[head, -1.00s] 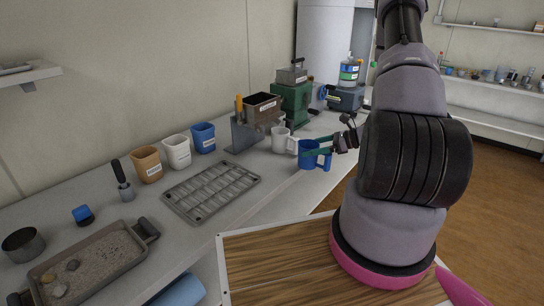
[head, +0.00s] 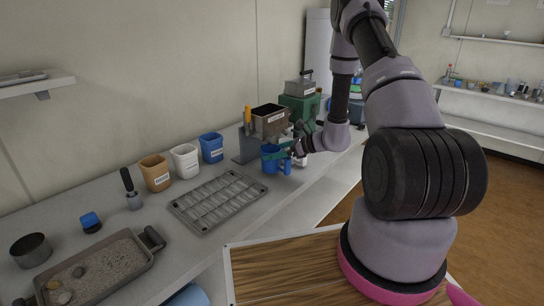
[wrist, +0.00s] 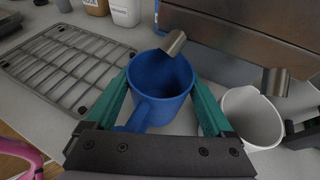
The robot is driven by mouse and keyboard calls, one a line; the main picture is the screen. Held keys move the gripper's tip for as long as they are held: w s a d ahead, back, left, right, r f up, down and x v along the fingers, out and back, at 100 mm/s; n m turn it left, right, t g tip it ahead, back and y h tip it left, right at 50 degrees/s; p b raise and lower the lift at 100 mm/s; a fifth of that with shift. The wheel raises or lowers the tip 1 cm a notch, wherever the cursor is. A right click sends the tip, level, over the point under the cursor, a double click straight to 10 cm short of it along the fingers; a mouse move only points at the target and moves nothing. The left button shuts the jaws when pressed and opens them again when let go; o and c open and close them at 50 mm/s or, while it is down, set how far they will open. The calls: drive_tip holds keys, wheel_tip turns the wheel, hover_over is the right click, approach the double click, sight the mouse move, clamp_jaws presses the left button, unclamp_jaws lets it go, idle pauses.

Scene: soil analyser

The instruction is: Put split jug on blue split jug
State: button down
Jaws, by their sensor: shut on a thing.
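The blue split jug (wrist: 162,78) sits between the two green fingers of my gripper (wrist: 163,88), which is shut on it. Its blue handle points back toward the palm in the wrist view. The jug is upright and looks empty, with a metal spout over its far rim. In the head view the blue jug (head: 269,158) is just in front of the metal splitter, partly behind my gripper (head: 281,150). A white jug (wrist: 252,118) stands to its right in the wrist view, apart from it. In the head view, the white jug is mostly hidden by my gripper.
The steel splitter (head: 247,145) with its brown hopper stands right behind the jugs. A grey slotted rack (head: 218,200) lies to the left on the bench. Orange (head: 155,173), white (head: 185,158) and blue (head: 211,148) labelled cups stand along the wall. A green machine (head: 298,108) stands farther back.

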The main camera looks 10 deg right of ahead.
drive_tip(key=shift+w+a+f, duration=0.2)
drive_tip(key=shift+a+f, duration=0.2)
drive_tip(key=shift+f, duration=0.35)
drive_tip(key=shift+f, duration=0.15)
unclamp_jaws()
